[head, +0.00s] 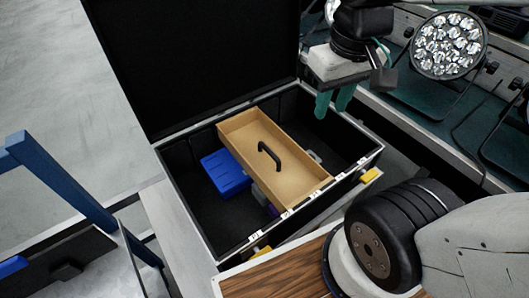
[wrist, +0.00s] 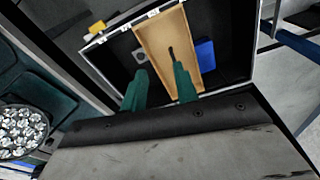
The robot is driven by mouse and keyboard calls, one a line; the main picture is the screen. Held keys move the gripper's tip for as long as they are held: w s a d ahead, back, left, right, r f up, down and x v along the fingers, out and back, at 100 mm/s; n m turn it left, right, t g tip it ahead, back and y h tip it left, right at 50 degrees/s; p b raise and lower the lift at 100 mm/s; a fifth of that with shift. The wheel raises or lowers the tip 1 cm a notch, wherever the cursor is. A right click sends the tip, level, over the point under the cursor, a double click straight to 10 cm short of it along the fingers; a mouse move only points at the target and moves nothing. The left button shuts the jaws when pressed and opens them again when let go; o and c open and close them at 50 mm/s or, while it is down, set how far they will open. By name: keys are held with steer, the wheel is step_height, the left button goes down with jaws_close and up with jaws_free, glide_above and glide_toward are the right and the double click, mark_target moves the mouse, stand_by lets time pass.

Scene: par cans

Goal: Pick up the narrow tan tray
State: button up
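The narrow tan tray (head: 266,150) lies across the inside of an open black case (head: 225,238), with a black handle (head: 269,155) standing up from its middle. The tray also shows in the wrist view (wrist: 165,42), ahead of my fingertips. My gripper (head: 333,103) is above the back right part of the case, to the right of the tray and apart from it. In the wrist view its two green fingers (wrist: 159,82) are spread with nothing between them. The gripper is open and empty.
A blue box (head: 225,172) lies in the case left of the tray, partly under it. The case's raised lid (head: 195,60) stands behind. A round stage light (head: 448,45) is at the upper right. A blue frame (head: 60,180) stands at left.

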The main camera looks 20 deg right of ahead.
steer(key=w+d+f, duration=0.1)
steer(key=w+f, duration=0.5)
steer(key=w, duration=0.3)
steer(key=n+g, duration=0.1)
steer(key=n, duration=0.1)
glide_above(289, 149)
step_height(289, 149, down, 19)
steer(key=shift+w+d+f, duration=0.1)
steer(key=shift+w+d, duration=0.05)
step_height(289, 149, down, 7)
steer(key=shift+f, duration=0.15)
steer(key=shift+w+f, duration=0.1)
steer(key=shift+f, duration=0.3)
jaws_close()
